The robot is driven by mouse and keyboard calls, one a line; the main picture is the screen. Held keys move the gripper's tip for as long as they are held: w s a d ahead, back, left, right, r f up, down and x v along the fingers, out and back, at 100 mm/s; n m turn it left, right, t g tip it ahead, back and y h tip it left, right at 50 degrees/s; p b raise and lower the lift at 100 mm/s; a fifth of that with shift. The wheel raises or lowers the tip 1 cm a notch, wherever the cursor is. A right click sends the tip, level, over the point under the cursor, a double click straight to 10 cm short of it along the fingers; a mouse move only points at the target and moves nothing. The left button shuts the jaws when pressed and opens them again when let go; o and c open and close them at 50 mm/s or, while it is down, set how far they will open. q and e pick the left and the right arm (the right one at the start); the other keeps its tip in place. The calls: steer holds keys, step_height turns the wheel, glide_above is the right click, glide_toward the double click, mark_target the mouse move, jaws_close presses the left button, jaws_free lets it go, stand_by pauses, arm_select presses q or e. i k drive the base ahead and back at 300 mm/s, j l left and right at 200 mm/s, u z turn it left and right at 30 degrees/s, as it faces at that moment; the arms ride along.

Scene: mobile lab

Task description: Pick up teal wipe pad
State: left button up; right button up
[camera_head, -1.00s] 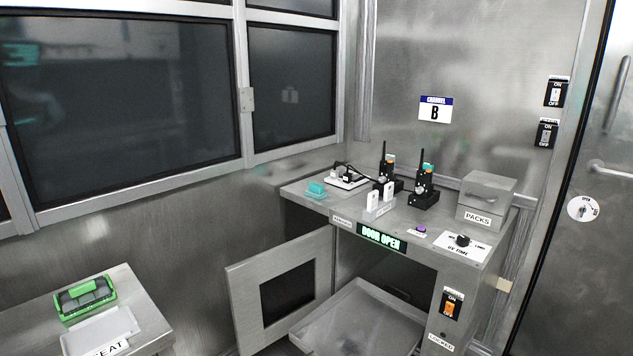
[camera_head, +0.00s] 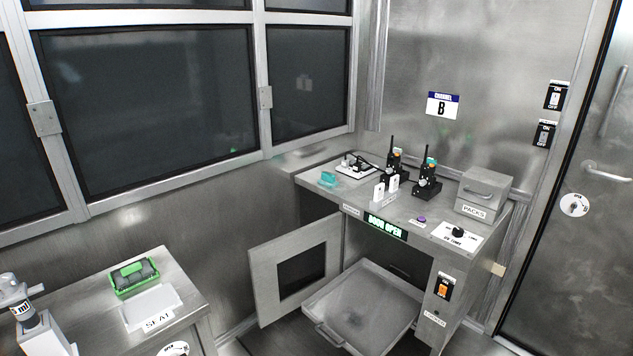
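The teal wipe pad (camera_head: 328,179) is small and sits on the left part of the metal workstation top (camera_head: 405,213), near its left edge. It lies to the left of two white upright pieces (camera_head: 385,190) and in front of a white power strip (camera_head: 356,167). It looks unobstructed from here. Neither of my grippers can be made out in the head view, and nothing is seen touching the pad.
An open door (camera_head: 297,268) and a pulled-out tray (camera_head: 362,305) jut from the workstation's front. Two black radios (camera_head: 427,180) and a PACKS box (camera_head: 484,192) stand on top. A green-framed case (camera_head: 134,276) lies on the left bench (camera_head: 182,287).

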mark_target(327, 180)
steer(key=l+u, duration=0.1)
steer(key=u, duration=0.3)
steer(key=i+l+u, duration=0.1)
steer(key=u, duration=0.3)
steer(key=l+u, duration=0.1)
steer(key=u, duration=0.3)
steer(key=l+u, duration=0.65)
steer(key=l, duration=0.15)
steer(key=k+l, duration=0.1)
steer(key=l, duration=0.35)
steer(key=k+l+u, duration=0.15)
steer(key=l, duration=0.3)
